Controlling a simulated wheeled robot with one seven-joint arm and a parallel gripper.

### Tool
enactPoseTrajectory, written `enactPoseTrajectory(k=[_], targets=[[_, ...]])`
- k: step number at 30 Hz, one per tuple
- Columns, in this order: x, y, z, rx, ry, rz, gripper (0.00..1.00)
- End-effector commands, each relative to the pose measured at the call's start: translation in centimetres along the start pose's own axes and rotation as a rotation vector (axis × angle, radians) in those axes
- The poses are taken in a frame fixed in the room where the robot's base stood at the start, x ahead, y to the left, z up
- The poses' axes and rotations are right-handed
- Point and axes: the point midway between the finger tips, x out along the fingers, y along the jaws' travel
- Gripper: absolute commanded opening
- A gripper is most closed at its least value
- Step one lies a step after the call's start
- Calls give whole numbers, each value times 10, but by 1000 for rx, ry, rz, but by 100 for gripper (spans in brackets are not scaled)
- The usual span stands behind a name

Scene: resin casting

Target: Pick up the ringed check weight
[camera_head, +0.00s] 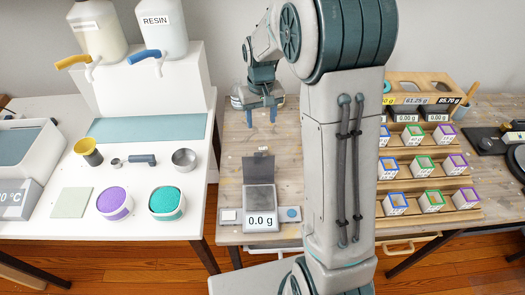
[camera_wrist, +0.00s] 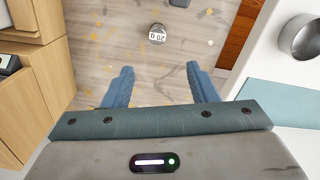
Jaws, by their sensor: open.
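A small grey weight (camera_wrist: 157,33) marked "20 g" stands on the worn wooden table in the wrist view, near the top middle. Its ring is hard to make out at this size. My gripper (camera_wrist: 160,72) is open and empty, with its two blue fingers apart. The weight lies beyond the fingertips, roughly in line with the gap between them, and nothing touches it. In the head view my gripper (camera_head: 262,118) hangs over the back part of the wooden table, behind the scale.
A scale (camera_head: 259,198) reading 0.0 g with a raised lid stands near the table's front. A wooden rack (camera_head: 428,172) of coloured boxes is at the right. The white bench at the left holds a metal cup (camera_head: 184,160), which shows in the wrist view (camera_wrist: 302,38).

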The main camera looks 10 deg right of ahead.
Motion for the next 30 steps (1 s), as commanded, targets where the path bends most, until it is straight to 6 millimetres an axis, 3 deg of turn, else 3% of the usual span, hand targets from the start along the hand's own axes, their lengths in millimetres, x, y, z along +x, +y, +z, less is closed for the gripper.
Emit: enactPoseTrajectory(k=[12, 20, 30], targets=[[72, 0, 0, -1, -6, 0, 53], [92, 1, 0, 0, -4, 0, 53], [135, 4, 5, 0, -3, 0, 53]])
